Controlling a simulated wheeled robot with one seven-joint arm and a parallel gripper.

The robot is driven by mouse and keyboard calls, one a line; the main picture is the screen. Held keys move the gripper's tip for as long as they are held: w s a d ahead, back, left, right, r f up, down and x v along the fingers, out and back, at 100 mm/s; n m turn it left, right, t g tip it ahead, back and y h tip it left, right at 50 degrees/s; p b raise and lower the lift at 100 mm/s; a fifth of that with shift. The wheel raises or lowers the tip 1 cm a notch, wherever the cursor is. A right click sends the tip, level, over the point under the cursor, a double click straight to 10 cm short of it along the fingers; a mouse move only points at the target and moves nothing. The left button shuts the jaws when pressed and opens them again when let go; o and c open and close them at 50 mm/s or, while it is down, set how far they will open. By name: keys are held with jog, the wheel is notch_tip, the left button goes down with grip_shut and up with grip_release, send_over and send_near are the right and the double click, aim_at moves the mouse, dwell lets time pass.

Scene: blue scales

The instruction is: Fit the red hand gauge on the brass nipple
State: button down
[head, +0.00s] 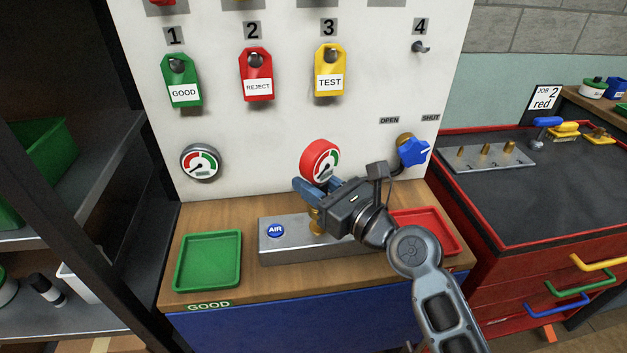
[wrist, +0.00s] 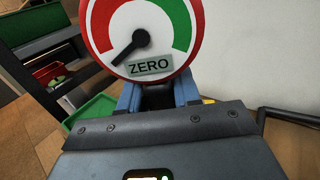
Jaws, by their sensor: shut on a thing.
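The red hand gauge (head: 320,160) is round with a red rim and a red, white and green dial. My gripper (head: 308,190) is shut on its lower part, with the dial upright above the fingers. In the wrist view the gauge (wrist: 140,32) fills the top, its black needle pointing down-left by a ZERO label. The brass nipple (head: 315,222) stands on the grey metal block (head: 282,250) marked AIR, directly below the gauge and my gripper. My gripper partly hides it. I cannot tell whether the gauge's stem touches the nipple.
A wall gauge (head: 201,161) and GOOD, REJECT and TEST tags hang on the white panel. A blue valve knob (head: 414,152) is right of my gripper. A green tray (head: 208,260) lies left of the block, a red tray (head: 440,228) right, partly behind my arm.

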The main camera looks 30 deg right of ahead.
jog(key=shift+f+b, duration=1)
jog(key=shift+f, duration=0.7)
dwell(1.0)
jog(key=c, duration=0.7)
grip_release()
jog(key=shift+b+v, duration=0.5)
jog(key=shift+v, duration=3.45)
jog(key=s+f+n+g+h, duration=0.1)
jog(key=s+f+n+h, duration=0.1)
jog(key=s+f+n, duration=0.35)
jog(key=s+f+n+g+h, duration=0.1)
jog(key=s+f+n+h, duration=0.2)
jog(key=s+n, duration=0.6)
jog(key=s+r+n, duration=0.2)
jog(key=s+n, duration=0.4)
jog(key=s+a+r+n, duration=0.1)
jog(key=s+r+n, duration=0.1)
jog(key=s+n, duration=0.4)
jog(key=s+r+n, duration=0.2)
jog(key=s+n, duration=0.4)
jog(key=s, duration=0.1)
jog(key=shift+s+a+r, duration=0.3)
jog(key=shift+a, duration=0.1)
